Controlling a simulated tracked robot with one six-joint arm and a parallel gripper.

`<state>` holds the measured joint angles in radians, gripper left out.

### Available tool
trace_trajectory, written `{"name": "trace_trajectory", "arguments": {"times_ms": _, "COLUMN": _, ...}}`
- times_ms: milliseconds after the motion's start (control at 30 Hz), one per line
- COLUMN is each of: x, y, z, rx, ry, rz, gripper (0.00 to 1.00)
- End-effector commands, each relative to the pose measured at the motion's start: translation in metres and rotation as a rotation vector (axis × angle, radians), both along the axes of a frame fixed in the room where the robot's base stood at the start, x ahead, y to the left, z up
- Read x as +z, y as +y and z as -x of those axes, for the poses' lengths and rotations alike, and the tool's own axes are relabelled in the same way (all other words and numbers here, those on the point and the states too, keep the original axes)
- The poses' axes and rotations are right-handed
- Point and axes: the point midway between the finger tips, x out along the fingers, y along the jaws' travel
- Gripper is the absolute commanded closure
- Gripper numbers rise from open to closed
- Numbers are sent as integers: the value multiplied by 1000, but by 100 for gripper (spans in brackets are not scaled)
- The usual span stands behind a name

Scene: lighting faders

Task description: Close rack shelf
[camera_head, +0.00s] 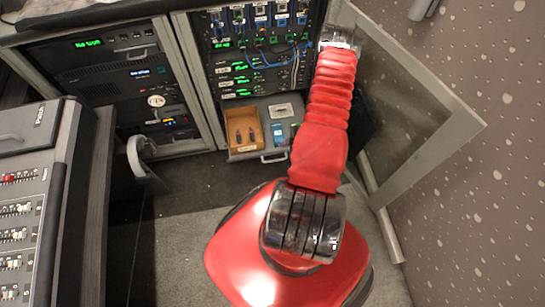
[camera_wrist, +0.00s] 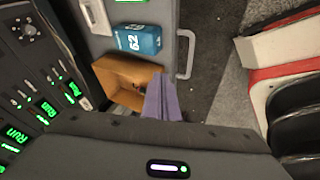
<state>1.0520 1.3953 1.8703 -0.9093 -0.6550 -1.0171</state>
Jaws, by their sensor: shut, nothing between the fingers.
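The rack shelf (camera_head: 258,154) is a grey drawer pulled out at the bottom of the right-hand rack, with a handle (camera_head: 274,157) on its front. It holds a wooden tray (camera_head: 233,134) with two small dark items, a blue box (camera_head: 279,133) and a pale flat item (camera_head: 281,110). In the wrist view the shelf (camera_wrist: 155,10) is at the top, its handle (camera_wrist: 186,55) right of centre. My gripper (camera_wrist: 162,98) is shut and empty, its fingers overlapping the tray's edge in the picture, below the handle. Contact is unclear. In the head view my arm hides the gripper.
The rack's glass door (camera_head: 412,110) stands open at the right, beside my arm. A second rack (camera_head: 125,85) stands at the left, and a fader console (camera_head: 25,215) at the lower left. Carpeted floor (camera_head: 185,190) lies free before the shelf.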

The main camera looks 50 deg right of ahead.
Motion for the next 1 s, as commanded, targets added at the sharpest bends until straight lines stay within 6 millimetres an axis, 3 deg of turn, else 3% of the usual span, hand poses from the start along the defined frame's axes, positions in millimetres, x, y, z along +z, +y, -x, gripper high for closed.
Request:
{"name": "trace_trajectory", "arguments": {"times_ms": 100, "x": -24, "y": 17, "z": 16, "rx": 13, "ry": -29, "rz": -21, "gripper": 100}}
{"name": "trace_trajectory", "arguments": {"times_ms": 233, "x": -37, "y": 29, "z": 24, "rx": 22, "ry": -51, "rz": -32, "gripper": 100}}
{"name": "trace_trajectory", "arguments": {"times_ms": 733, "x": -42, "y": 32, "z": 24, "rx": 28, "ry": -59, "rz": -34, "gripper": 100}}
{"name": "trace_trajectory", "arguments": {"times_ms": 1000, "x": -61, "y": 34, "z": 10, "rx": 30, "ry": -58, "rz": -35, "gripper": 100}}
